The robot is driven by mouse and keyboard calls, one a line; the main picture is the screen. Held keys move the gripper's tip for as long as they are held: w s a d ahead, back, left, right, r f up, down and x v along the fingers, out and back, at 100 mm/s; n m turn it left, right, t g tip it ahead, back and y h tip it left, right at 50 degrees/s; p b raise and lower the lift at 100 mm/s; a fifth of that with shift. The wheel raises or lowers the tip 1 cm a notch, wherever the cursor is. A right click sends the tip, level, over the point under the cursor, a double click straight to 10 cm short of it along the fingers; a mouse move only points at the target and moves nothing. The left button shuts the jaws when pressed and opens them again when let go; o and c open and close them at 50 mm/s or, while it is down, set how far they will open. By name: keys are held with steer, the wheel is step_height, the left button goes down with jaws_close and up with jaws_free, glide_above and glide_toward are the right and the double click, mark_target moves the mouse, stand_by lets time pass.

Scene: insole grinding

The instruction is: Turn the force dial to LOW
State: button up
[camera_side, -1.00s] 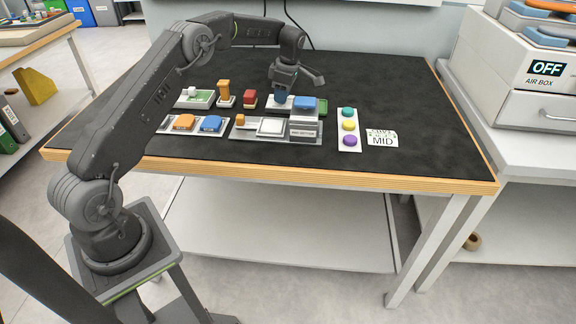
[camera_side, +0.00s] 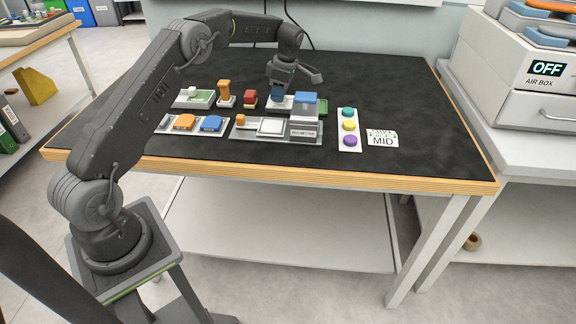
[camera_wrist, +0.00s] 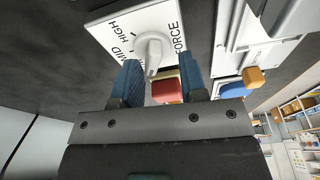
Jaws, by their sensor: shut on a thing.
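The force dial's white knob (camera_wrist: 151,48) sits on a white plate (camera_wrist: 108,22) printed HIGH, MID and FORCE in the wrist view. Its pointer reaches down between my fingers, to one side of MID. Any LOW mark is hidden. My gripper (camera_wrist: 160,72) has its two blue fingers around the knob's pointer and is shut on it; the exact contact is hard to see. In the side view my gripper (camera_side: 278,95) is down at the white dial plate, largely covering the dial. A card (camera_side: 382,139) on the right of the mat reads MID.
A box with a blue top (camera_side: 305,104) stands close to the right of my gripper. A red block (camera_side: 250,98) and an orange post (camera_side: 224,93) stand to its left. A strip of coloured buttons (camera_side: 349,126) lies farther right. The mat's right side is clear.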

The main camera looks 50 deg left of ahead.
steer(key=shift+s+a+v, duration=0.15)
steer(key=shift+v, duration=0.9)
steer(key=shift+s+a+v, duration=0.1)
steer(key=shift+s+v, duration=0.05)
steer(key=shift+v, duration=0.85)
steer(key=shift+s+a+v, duration=0.15)
steer(key=shift+v, duration=0.9)
steer(key=shift+r, duration=0.1)
steer(key=shift+d+r, duration=0.1)
steer(key=shift+r, duration=0.05)
steer(key=s+d+r+m+t, duration=0.4)
steer(key=s+d+r+m, duration=0.95)
steer(key=d+r, duration=0.2)
steer(key=s+d+f+m+t, duration=0.1)
steer(key=s+d+f+m, duration=0.1)
steer(key=s, duration=0.5)
steer(key=s+d+f+m+t+h, duration=0.1)
steer(key=s+d+f+m, duration=0.1)
steer(key=s+d+m, duration=0.2)
steer(key=s+d+f+m+t, duration=0.1)
steer(key=s+d+f+m, duration=0.1)
steer(key=s+m, duration=0.4)
steer(key=s+d, duration=0.1)
steer(key=s, duration=0.2)
steer(key=shift+s+h, duration=0.35)
steer(key=shift+h, duration=0.05)
